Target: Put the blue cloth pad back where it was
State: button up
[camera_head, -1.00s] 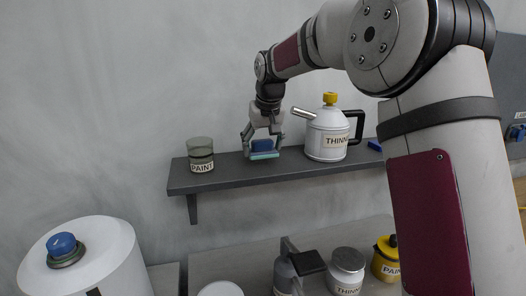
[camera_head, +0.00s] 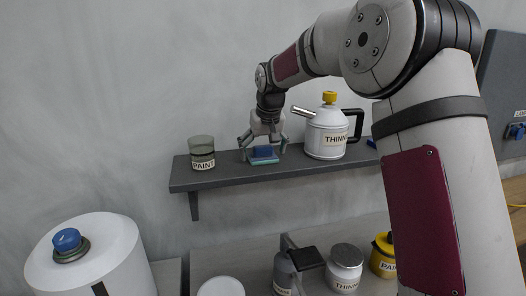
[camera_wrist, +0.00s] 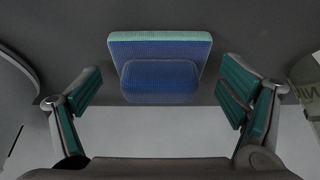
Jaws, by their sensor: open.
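The blue cloth pad (camera_head: 263,152), with a paler green-blue layer along one side, lies on the dark grey wall shelf (camera_head: 225,178), between a paint jar and a thinner can. In the wrist view the pad (camera_wrist: 160,80) shows at the upper middle, its blue raised block facing me. My gripper (camera_head: 263,145) is above and around the pad in the head view. In the wrist view my gripper (camera_wrist: 160,97) is open wide, with green finger pads well apart on both sides of the pad. Neither finger touches it there.
A glass jar labelled PAINT (camera_head: 201,152) stands on the shelf left of the pad. A white THINNER can (camera_head: 326,133) with a spout pointing left stands close on the right. Below are a bench with several containers and a white drum (camera_head: 95,255).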

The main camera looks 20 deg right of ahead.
jog(key=b+v, duration=0.2)
jog(key=v, duration=0.9)
jog(key=s+r, duration=0.3)
jog(key=s, duration=0.6)
jog(key=s+f, duration=0.4)
jog(key=s, duration=0.5)
jog(key=s+f, duration=0.4)
jog(key=s, duration=0.4)
jog(key=s+f+t, duration=0.1)
jog(key=s+f, duration=0.3)
jog(key=s, duration=0.5)
jog(key=shift+s, duration=0.3)
